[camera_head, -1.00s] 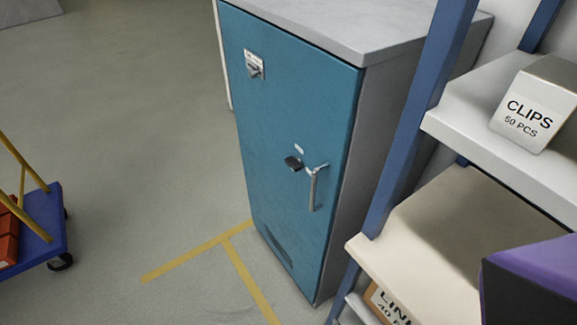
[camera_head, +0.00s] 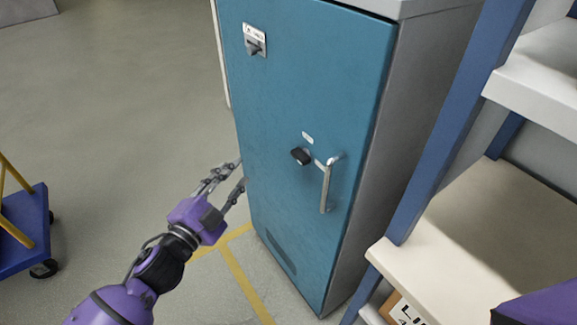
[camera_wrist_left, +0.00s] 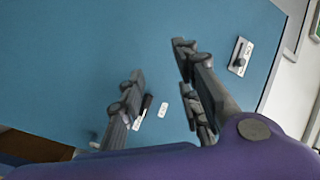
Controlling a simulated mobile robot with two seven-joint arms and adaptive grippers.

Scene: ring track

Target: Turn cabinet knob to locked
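The blue cabinet (camera_head: 275,100) stands in the middle of the head view with its door shut. Its black knob (camera_head: 300,156) sits left of a silver bar handle (camera_head: 327,185), below a small white label (camera_head: 307,137). My left gripper (camera_head: 241,172) is open and empty, in front of the door's left side, left of the knob and apart from it. In the left wrist view the open fingers (camera_wrist_left: 157,65) face the door, and the knob (camera_wrist_left: 147,103) shows partly behind one finger. My right gripper is out of view.
A second small switch on a plate (camera_head: 255,42) is at the door's upper left. A blue-framed shelf (camera_head: 440,215) stands close on the right. A blue cart (camera_head: 25,235) is at the left. The floor between is clear.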

